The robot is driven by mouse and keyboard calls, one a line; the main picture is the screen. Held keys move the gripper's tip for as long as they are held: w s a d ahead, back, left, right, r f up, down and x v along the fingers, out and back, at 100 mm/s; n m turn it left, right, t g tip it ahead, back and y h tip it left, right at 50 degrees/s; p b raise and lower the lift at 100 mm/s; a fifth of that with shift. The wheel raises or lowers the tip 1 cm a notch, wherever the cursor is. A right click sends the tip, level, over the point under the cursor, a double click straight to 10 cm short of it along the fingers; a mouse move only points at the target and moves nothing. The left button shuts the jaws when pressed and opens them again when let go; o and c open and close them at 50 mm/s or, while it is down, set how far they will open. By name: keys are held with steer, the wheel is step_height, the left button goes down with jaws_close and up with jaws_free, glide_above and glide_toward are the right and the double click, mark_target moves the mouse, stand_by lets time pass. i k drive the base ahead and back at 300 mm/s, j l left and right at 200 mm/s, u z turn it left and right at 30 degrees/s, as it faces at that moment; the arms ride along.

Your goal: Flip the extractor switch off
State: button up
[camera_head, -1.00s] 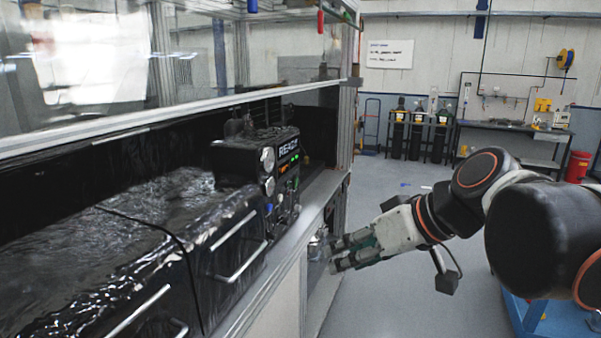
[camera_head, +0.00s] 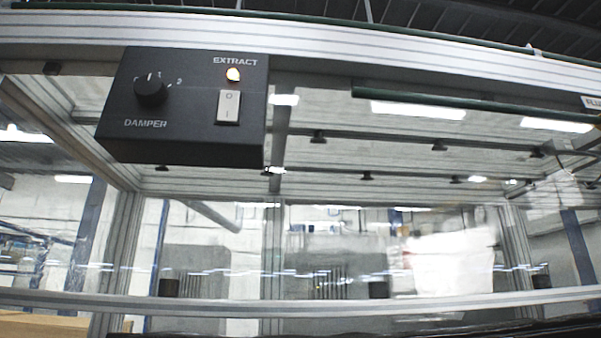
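The extractor switch (camera_head: 228,107) is a pale upright rocker on the front of a black control box (camera_head: 196,145), at the upper left of the view. It is marked O at the top and I at the bottom. Which end of the rocker is pressed in, I cannot tell for sure. My gripper is not in view.
A black damper knob (camera_head: 150,89) sits left of the switch on the same box. The box hangs under an aluminium beam (camera_head: 330,42). Clear panels and a lower rail (camera_head: 330,304) lie below. A dark green bar (camera_head: 430,101) runs right of the box.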

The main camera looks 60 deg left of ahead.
mark_target(228, 103)
steer(key=u, duration=2.85)
